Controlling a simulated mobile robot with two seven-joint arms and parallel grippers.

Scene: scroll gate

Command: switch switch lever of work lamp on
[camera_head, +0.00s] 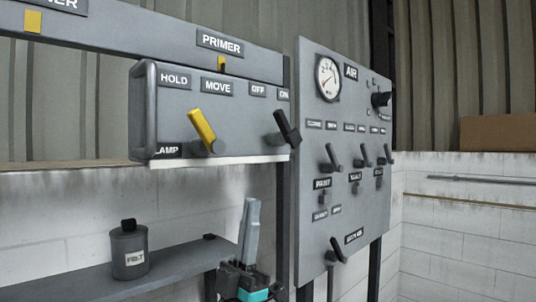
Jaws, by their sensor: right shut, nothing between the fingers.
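A grey control box (235,125) carries the labels HOLD, MOVE, OFF and ON, and a partly cut label reading LAMP at its lower left. A black lever (287,128) sits below the OFF and ON labels, its upper end tilted to the upper left. A yellow lever (202,130) sits below HOLD and MOVE, tilted to the upper left. My right gripper (253,203) is below the box, fingers pointing up, shut and empty, apart from both levers. My left gripper is out of view. The lamp itself is not identifiable.
A grey AIR panel (311,220) with a gauge (327,77) and several levers stands right of the box. A PRIMER rail (150,35) runs above the box.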

